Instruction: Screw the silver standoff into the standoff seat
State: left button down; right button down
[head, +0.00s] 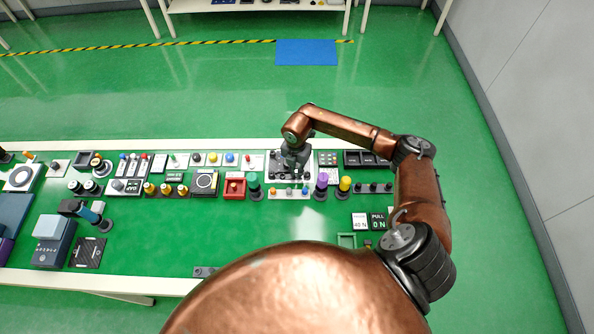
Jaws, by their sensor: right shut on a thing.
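My right gripper (294,165) points down over a small white panel (272,195) near the far side of the table. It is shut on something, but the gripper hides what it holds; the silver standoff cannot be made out. The white panel carries several dark round fittings at the gripper and small orange, grey and blue pieces along its near edge. The standoff seat cannot be told apart at this size. My left gripper does not show.
A green knob (254,188) stands left of the panel; purple (321,183) and yellow (345,184) knobs stand right of it. A red box (234,188) lies further left. The green table (200,235) is clear in the near middle.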

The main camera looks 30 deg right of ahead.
jog(key=shift+m+p, duration=0.9)
jog(key=shift+m, duration=0.4)
jog(key=shift+p, duration=0.3)
jog(key=shift+m, duration=0.4)
jog(key=shift+m+p, duration=1.5)
jog(key=shift+m, duration=0.3)
jog(key=shift+f, duration=0.1)
